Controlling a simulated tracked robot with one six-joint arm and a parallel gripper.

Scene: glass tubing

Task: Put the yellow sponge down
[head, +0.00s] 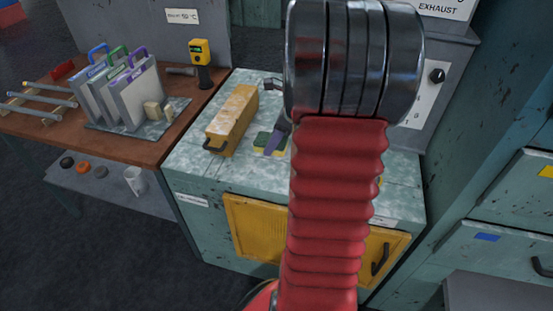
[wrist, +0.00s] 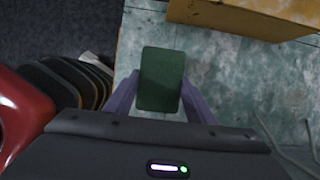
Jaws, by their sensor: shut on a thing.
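The yellow sponge (head: 261,142) shows in the head view with a green top side and a little yellow edge. It is at the left part of the cabinet's mottled green-grey top (head: 195,160). My gripper (head: 277,141) is shut on it with purple fingers. In the wrist view, the sponge (wrist: 161,79) shows only its green face, between the fingertips of my gripper (wrist: 161,98). My arm hides part of the sponge in the head view. I cannot tell whether it touches the top.
A worn yellow box (head: 231,116) with dark handles lies just left of and behind the sponge; it also shows in the wrist view (wrist: 262,17). The top in front of the sponge looks clear.

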